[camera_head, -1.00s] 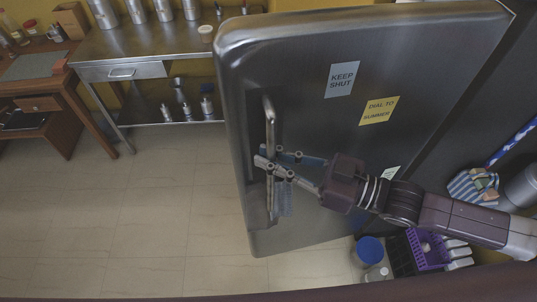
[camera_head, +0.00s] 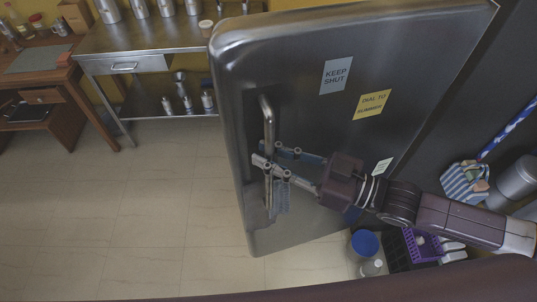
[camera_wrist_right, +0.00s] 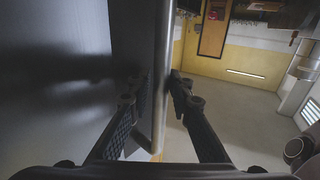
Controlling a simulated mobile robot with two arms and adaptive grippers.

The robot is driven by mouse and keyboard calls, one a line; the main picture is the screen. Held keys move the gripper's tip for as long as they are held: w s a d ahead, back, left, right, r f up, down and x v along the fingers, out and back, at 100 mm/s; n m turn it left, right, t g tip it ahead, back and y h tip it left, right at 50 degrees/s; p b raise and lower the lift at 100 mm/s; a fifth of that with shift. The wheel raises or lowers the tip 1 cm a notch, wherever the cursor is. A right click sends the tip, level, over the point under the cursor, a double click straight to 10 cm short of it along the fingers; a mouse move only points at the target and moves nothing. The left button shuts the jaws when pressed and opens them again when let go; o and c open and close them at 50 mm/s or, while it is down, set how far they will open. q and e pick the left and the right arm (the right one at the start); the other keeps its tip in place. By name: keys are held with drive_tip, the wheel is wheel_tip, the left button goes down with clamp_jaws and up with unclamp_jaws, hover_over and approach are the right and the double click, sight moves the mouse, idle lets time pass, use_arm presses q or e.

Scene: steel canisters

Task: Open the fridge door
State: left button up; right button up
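The steel fridge door (camera_head: 300,110) fills the middle of the head view, with a "KEEP SHUT" note and a yellow note on its face. Its vertical bar handle (camera_head: 268,122) is near the left edge. My right gripper (camera_head: 268,170) is at the handle's lower part, with its fingers on both sides of the bar. I cannot tell how far the door stands from the fridge body. My left gripper is not in view.
A steel table (camera_head: 165,38) with canisters stands at the upper left, beside a wooden desk (camera_head: 30,75). A blue-lidded container (camera_head: 365,243) and a purple rack (camera_head: 425,243) are on the right, below my right arm. The tiled floor (camera_head: 130,210) left of the door is clear.

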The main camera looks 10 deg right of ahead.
drive_tip(key=shift+f, duration=0.1)
idle(0.3)
drive_tip(key=shift+s+d, duration=0.15)
drive_tip(key=shift+d, duration=0.1)
drive_tip(key=v, duration=1.1)
drive_tip(key=shift+d, duration=0.3)
drive_tip(key=shift+s, duration=0.1)
